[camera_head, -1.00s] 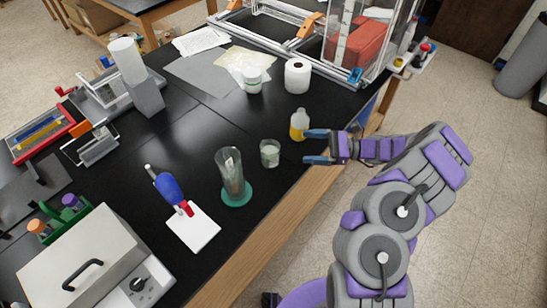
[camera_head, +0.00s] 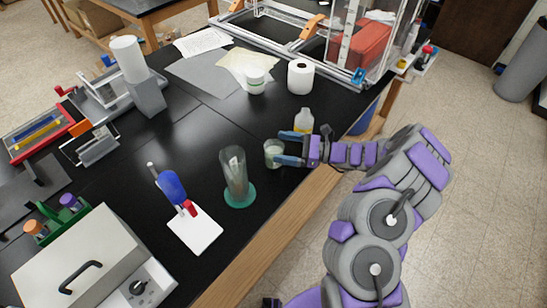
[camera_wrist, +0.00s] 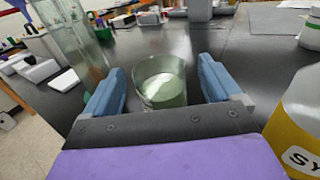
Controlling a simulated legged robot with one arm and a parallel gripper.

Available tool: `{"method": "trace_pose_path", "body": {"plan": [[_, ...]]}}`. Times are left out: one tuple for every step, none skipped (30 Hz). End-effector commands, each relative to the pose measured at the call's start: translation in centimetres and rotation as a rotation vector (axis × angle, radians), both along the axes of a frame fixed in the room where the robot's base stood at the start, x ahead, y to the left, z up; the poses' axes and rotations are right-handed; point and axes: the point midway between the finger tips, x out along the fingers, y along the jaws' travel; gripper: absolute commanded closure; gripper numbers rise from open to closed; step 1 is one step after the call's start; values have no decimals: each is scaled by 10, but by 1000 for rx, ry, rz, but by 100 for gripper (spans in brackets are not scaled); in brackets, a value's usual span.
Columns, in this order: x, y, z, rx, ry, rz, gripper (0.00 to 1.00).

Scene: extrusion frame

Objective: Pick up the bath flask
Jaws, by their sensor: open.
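A small clear glass vessel with pale green contents (camera_head: 270,153) stands upright on the black bench near its front edge. It is the likeliest bath flask, though no label shows on it. My gripper (camera_head: 288,148) is open and low over the bench, pointing left at the vessel. In the wrist view the vessel (camera_wrist: 162,90) is centred between the two blue fingers, with a visible gap on each side. Its lower part is hidden behind the dark gripper body.
A bottle with a yellow label (camera_wrist: 298,112) stands close beside my gripper. A tall glass cylinder (camera_head: 233,172) on a teal base (camera_head: 240,197) is to the vessel's left. A white roll (camera_head: 300,77) and a white jar (camera_head: 254,80) stand farther back. The bench between is clear.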

Motion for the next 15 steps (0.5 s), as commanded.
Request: {"method": "trace_pose_path", "body": {"plan": [[0, 2, 0, 0, -1, 0, 9], [1, 3, 0, 0, -1, -1, 9], [1, 4, 0, -1, -1, -1, 9], [1, 5, -1, -1, -1, -1, 9], [1, 7, -1, -1, -1, 0, 9], [1, 9, -2, -1, -1, 0, 9], [1, 12, -2, 0, -1, 0, 9], [1, 16, -3, 0, -1, 1, 9], [2, 21, -4, 0, -1, 1, 9], [2, 25, -4, 1, -1, 1, 9], [2, 30, -5, 1, -2, 2, 9], [2, 36, -6, 1, -1, 3, 9], [3, 41, -6, 2, -1, 3, 9], [3, 45, -6, 2, -1, 2, 9], [4, 50, -6, 1, 0, 2, 9]]}}
